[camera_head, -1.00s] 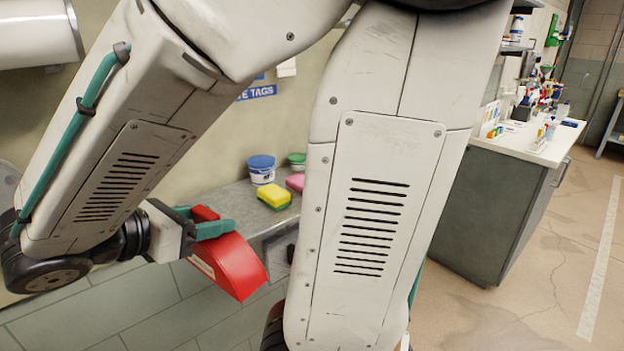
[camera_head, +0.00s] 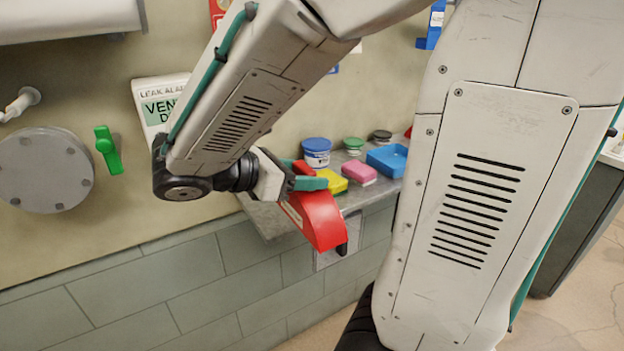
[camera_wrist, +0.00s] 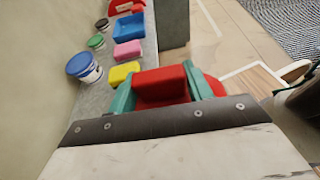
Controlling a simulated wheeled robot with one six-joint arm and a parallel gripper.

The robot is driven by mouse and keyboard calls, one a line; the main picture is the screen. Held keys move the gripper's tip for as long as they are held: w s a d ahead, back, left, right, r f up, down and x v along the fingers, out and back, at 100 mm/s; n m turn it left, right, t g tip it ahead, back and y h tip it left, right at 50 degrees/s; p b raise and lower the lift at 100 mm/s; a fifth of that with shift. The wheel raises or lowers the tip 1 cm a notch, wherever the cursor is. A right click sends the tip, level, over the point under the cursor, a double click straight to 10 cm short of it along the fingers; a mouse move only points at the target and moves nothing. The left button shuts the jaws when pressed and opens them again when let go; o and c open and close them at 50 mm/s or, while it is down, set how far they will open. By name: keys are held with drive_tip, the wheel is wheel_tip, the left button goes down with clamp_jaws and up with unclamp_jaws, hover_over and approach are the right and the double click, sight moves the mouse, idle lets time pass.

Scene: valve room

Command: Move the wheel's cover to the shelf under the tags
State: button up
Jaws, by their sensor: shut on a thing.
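My gripper (camera_head: 305,184) is shut on the red cover (camera_head: 322,220), a curved red piece with a pale label strip. The cover hangs tilted in front of the shelf's near edge in the head view. In the wrist view, the cover (camera_wrist: 160,84) sits between the two teal fingers. The grey shelf (camera_head: 268,222) runs along the wall behind and to the right of the cover. The tags sign is hidden behind my arm, apart from perhaps a blue edge. I cannot tell which wheel the cover belongs to.
On the shelf stand a blue-lidded tub (camera_head: 316,150), a yellow sponge (camera_head: 330,180), a pink sponge (camera_head: 358,173), a green-lidded jar (camera_head: 353,145), a dark-lidded jar (camera_head: 382,137) and a blue tray (camera_head: 390,160). A green valve handle (camera_head: 108,150) is on the left wall.

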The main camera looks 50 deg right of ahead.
drive_tip(key=w+d+f, duration=0.2)
drive_tip(key=w, duration=0.4)
drive_tip(key=w+d+f, duration=0.1)
drive_tip(key=w+f, duration=0.1)
drive_tip(key=w, duration=0.4)
drive_tip(key=shift+w+d, duration=0.35)
drive_tip(key=shift+w, duration=0.05)
idle(0.3)
drive_tip(key=o, duration=1.2)
